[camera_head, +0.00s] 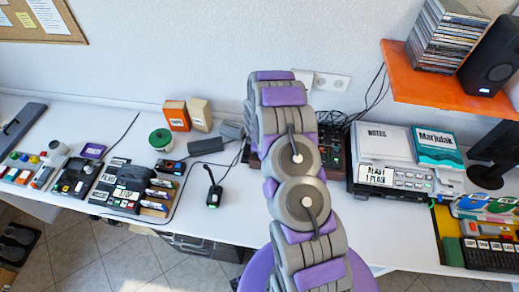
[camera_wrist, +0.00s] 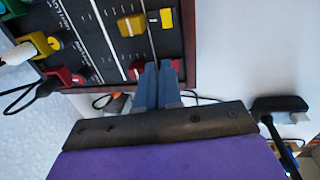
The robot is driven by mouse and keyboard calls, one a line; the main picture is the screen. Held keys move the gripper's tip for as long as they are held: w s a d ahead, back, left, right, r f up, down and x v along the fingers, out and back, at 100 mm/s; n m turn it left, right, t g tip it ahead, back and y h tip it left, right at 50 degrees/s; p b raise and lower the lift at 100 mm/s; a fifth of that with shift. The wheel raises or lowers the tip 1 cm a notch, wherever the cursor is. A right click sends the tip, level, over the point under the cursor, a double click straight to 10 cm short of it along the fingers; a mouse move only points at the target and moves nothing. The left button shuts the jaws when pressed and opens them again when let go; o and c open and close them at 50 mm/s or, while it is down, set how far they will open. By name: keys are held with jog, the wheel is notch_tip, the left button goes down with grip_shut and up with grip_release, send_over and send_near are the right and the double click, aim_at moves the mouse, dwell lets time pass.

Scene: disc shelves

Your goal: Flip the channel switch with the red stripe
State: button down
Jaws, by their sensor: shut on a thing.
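The mixer panel (camera_wrist: 105,40) is black with a brown wooden edge and white lines, and fills the upper left of the wrist view. It also shows partly behind my arm in the head view (camera_head: 331,152). My gripper (camera_wrist: 158,68) has its two blue-grey fingers close together at the panel's near edge. They are shut on a red control (camera_wrist: 135,71), which shows on both sides of the fingertips and is partly hidden by them. A yellow control with a white stripe (camera_wrist: 130,26) sits just beyond. In the head view my arm hides the gripper.
A black plug (camera_wrist: 280,104) is at the right.

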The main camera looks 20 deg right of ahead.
jog(key=shift+s+f, duration=0.3)
jog(key=shift+f, duration=0.3)
jog(key=shift+s+f, duration=0.1)
jog(key=shift+s, duration=0.1)
jog(key=shift+s+a+f, duration=0.2)
jog(key=shift+s+a, duration=0.1)
jog(key=shift+s, duration=0.35)
jog(key=shift+w+a+r+p, duration=0.1)
jog(key=shift+r+p, duration=0.3)
jog(key=shift+r, duration=0.05)
notch_tip(320, 180, up, 14)
jog(key=w+p, duration=0.1)
jog(key=w, duration=0.1)
jog(key=f+b, duration=0.2)
jog(key=f, duration=0.2)
jog(key=f+b, duration=0.2)
jog(key=f, duration=0.1)
jog(key=f+b, duration=0.2)
jog(key=f, duration=0.2)
jog(key=shift+s+d+f, duration=0.25)
jog(key=shift+d+f, duration=0.05)
jog(key=shift+f, duration=0.05)
jog(key=shift+w+a+f, duration=0.2)
jog(key=shift+a+f, duration=0.05)
jog(key=shift+f, duration=0.45)
